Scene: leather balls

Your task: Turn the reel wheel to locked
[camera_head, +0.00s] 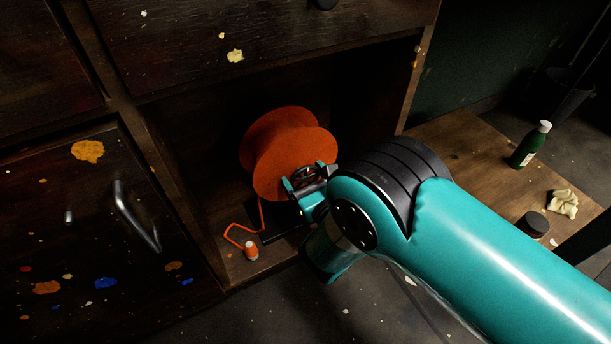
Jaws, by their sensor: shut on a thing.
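The orange reel (281,150) stands in an open dark compartment of the wooden cabinet. A small dark wheel (302,173) sits at the front lower face of the reel. My gripper (306,177), with teal fingers, is at this wheel, with one finger on each side, and is shut on it. The wheel is partly hidden by the fingers, and no lock marking can be made out. My teal arm comes in from the lower right and covers part of the compartment's front.
An orange cord or hose runs from the reel to a small orange and white end piece (251,250) on the compartment floor. A closed cabinet door with a metal handle (136,215) is at left. A green bottle (530,144), a dark jar (533,224) and a crumpled cloth (563,204) stand on the wooden surface at right.

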